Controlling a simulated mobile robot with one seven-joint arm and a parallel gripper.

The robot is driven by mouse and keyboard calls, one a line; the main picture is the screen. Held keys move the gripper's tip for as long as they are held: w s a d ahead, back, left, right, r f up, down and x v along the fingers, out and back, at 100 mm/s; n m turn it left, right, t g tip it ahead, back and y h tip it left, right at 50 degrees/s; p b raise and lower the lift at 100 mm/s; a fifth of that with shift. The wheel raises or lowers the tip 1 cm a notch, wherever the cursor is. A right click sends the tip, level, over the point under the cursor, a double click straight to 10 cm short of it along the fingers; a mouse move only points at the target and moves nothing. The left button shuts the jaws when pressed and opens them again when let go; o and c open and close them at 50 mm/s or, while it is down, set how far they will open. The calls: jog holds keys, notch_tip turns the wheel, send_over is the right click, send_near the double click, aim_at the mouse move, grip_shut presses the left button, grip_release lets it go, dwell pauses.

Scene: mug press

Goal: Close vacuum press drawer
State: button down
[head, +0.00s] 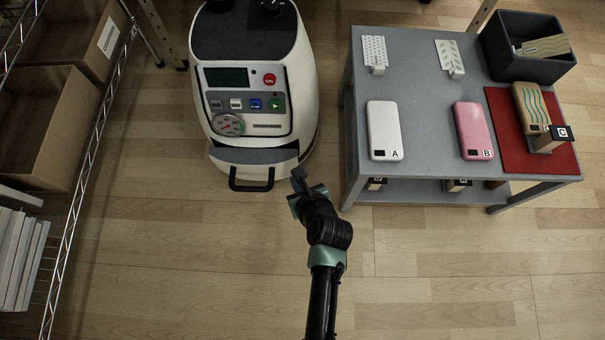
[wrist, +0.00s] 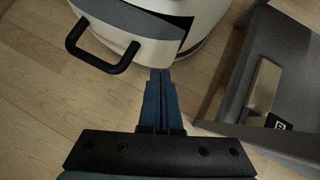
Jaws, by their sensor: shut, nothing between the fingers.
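The white vacuum press (head: 252,62) stands on the floor left of the table, with a control panel and a gauge on its front. Its drawer (head: 255,157) at the bottom front is partly pulled out, with a dark gap above it. The drawer has a black handle (head: 251,183). In the wrist view the drawer front (wrist: 118,32) and handle (wrist: 100,58) are at the upper left. My gripper (head: 298,176) is shut and empty, just right of the drawer's right end. In the wrist view its blue fingers (wrist: 160,75) point toward the drawer's right end; I cannot tell whether they touch.
A grey table (head: 423,100) stands at the right, holding a white case A (head: 384,130), a pink case B (head: 473,130), a red mat (head: 503,105) and a dark bin (head: 500,60). A wire shelf with cardboard boxes (head: 55,130) is at the left. The front floor is clear.

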aim_at(289, 154)
jog(key=w+b, duration=0.1)
jog(key=w+a+f+b, duration=0.1)
jog(key=w, duration=0.1)
jog(key=w+b, duration=0.1)
jog(key=shift+w+a+f, duration=0.15)
jog(key=shift+w+a, duration=0.05)
jog(key=shift+a, duration=0.15)
jog(key=shift+w+r+p, duration=0.2)
jog(key=shift+w+p, duration=0.2)
jog(key=shift+w, duration=0.2)
jog(key=shift+w+f+p, duration=0.15)
jog(key=shift+w+p, duration=0.15)
jog(key=shift+w, duration=0.5)
